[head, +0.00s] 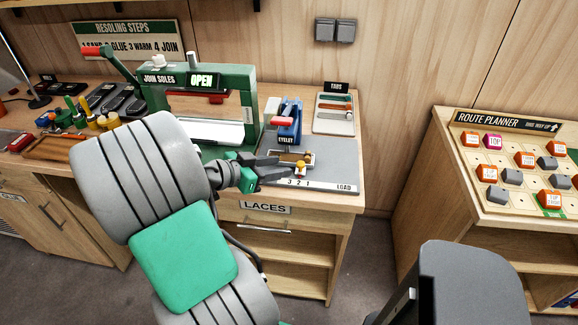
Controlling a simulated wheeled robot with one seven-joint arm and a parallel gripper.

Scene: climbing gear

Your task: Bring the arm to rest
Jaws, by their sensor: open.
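My gripper (283,169) is at the end of my grey and green arm, over the front right part of the workbench (340,205). Its dark fingers point right and are open. The fingertips are close to a small fixture (296,160) with a yellow knob, on the grey mat marked 3 2 1 and LOAD. I cannot tell whether they touch it. Nothing shows between the fingers. My arm hides part of the bench front and the lower left of the green press.
A green press (247,85) marked JOIN SOLES and OPEN stands behind my gripper. A blue eyelet tool (288,125) and a tabs tray (334,113) are to its right. A route planner board (500,180) lies on the right cabinet. A floor gap separates bench and cabinet.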

